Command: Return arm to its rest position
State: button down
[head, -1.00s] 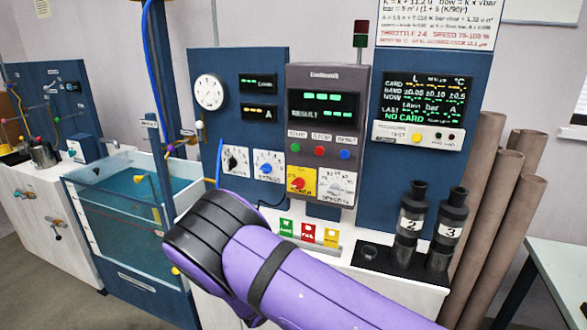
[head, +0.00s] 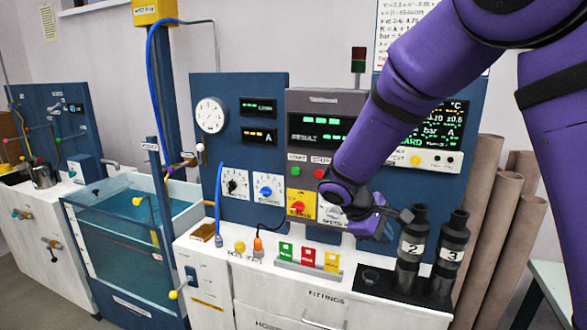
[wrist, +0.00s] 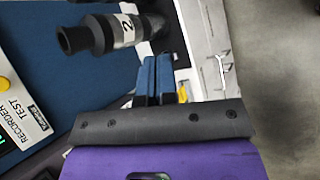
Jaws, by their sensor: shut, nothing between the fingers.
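My gripper (head: 403,216) is at the end of my purple arm, in front of the control panel and just left of the black tube marked 2 (head: 411,248). In the wrist view its two blue fingers (wrist: 158,78) are together with nothing between them. The tube marked 2 (wrist: 115,34) lies beyond the fingertips there, and I cannot tell the exact gap. The tube marked 3 (head: 451,252) stands upright beside it in the black rack (head: 384,288). My arm hides part of the panel and its right-hand display.
A white bench (head: 270,283) carries green, red and yellow cards (head: 308,257) and an orange-tipped plug (head: 258,246). A water tank (head: 120,225) stands to the left. Brown pipes (head: 490,210) lean at the right, near a pale table (head: 555,290).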

jog(key=s+d+r+m+y, duration=0.55)
jog(key=s+d+r, duration=0.35)
jog(key=s+r, duration=0.45)
jog(key=s+r+m+t+y, duration=0.1)
jog(key=s+r+m+t, duration=0.1)
jog(key=s, duration=0.5)
jog(key=s+r+m+t+y, duration=0.1)
jog(key=s+r+m, duration=0.1)
jog(key=s, duration=0.5)
jog(key=shift+d+t, duration=0.4)
jog(key=shift+d, duration=0.05)
jog(key=shift+r+m, duration=0.1)
jog(key=shift+m, duration=0.15)
